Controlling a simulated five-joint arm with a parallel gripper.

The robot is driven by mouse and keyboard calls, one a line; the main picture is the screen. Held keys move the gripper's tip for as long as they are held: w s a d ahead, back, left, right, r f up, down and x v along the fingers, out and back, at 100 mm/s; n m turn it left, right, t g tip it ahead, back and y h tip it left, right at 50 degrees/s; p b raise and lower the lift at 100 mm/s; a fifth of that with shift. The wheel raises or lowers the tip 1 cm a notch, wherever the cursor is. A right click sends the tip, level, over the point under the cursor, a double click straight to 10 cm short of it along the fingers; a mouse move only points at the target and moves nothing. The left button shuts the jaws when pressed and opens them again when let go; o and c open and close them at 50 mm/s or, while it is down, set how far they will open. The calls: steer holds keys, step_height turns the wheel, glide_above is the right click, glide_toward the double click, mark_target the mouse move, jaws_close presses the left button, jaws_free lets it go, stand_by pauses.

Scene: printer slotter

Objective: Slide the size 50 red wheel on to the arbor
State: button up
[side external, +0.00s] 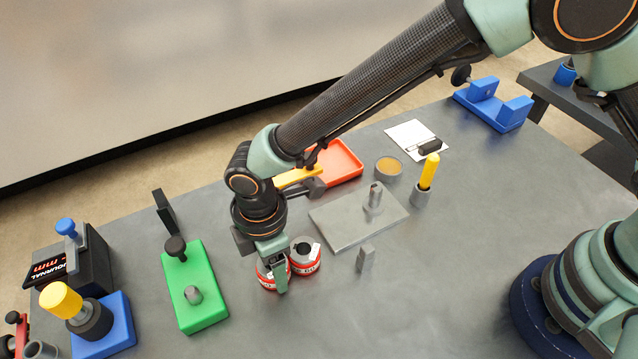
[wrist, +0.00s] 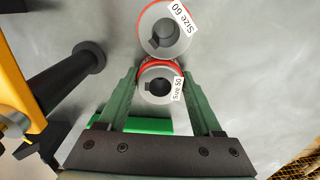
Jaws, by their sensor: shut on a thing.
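The size 50 red wheel (wrist: 147,88) sits between the two fingers of my gripper (wrist: 160,82), which is shut on it. Its label and dark keyed bore face the wrist camera. In the side view this wheel (side external: 264,280) is partly hidden by my gripper (side external: 276,278) and is down at table level; I cannot tell if it touches the table. The size 60 red wheel (wrist: 150,20) is right beside it, also in the side view (side external: 305,262). The arbor (side external: 375,197) is a short grey post upright on a grey plate (side external: 350,220), right of the wheels, with no wheel on it.
A small grey block (side external: 365,259) stands between the wheels and open table at right. A green base with a knob (side external: 207,308) is left. A red tray (side external: 341,163), a round tin (side external: 388,168) and a yellow-handled tool (side external: 428,172) stand behind.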

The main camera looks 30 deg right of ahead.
steer(key=shift+r, duration=2.45)
steer(key=o, duration=0.7)
steer(key=c, duration=0.6)
steer(key=w+d+r, duration=0.1)
steer(key=d+r, duration=0.1)
steer(key=d, duration=0.5)
steer(key=w+d+r, duration=0.1)
steer(key=d+r, duration=0.1)
steer(key=d, duration=0.6)
steer(key=w+d+r, duration=0.1)
steer(key=d+r, duration=0.1)
steer(key=d, duration=0.5)
steer(key=shift+w+d+r, duration=0.2)
steer(key=shift+w+r, duration=0.1)
steer(key=shift+r, duration=0.05)
steer(key=shift+c, duration=0.2)
step_height(320, 180, down, 3)
steer(key=shift+s+a+r, duration=0.1)
steer(key=shift+a+r, duration=0.05)
steer(key=shift+r, duration=0.05)
steer(key=shift+f, duration=0.65)
